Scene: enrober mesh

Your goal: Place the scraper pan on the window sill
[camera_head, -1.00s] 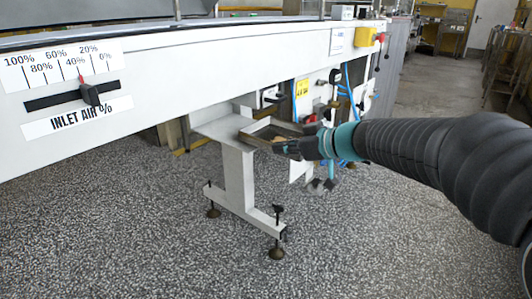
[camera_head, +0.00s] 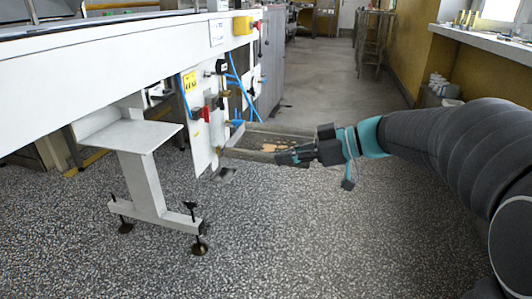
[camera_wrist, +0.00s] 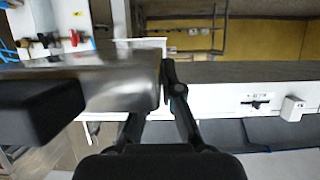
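The scraper pan (camera_head: 290,130) is a shallow metal tray with brown scraps in it. It is held in the air to the right of the white machine's control panel, over the speckled floor. My gripper (camera_head: 291,155) is closed on the pan's near wall. In the wrist view the pan's metal side (camera_wrist: 115,72) fills the left, with my gripper's fingertips (camera_wrist: 163,80) at its edge. The window sill (camera_head: 488,41) is a pale ledge under the window at the upper right, well apart from the pan.
The white machine (camera_head: 110,62) runs along the left, with a bare white shelf (camera_head: 130,136) on a footed stand below it. Several jars and small items stand on and below the sill. A rack (camera_head: 373,42) stands at the back. The floor between machine and sill is open.

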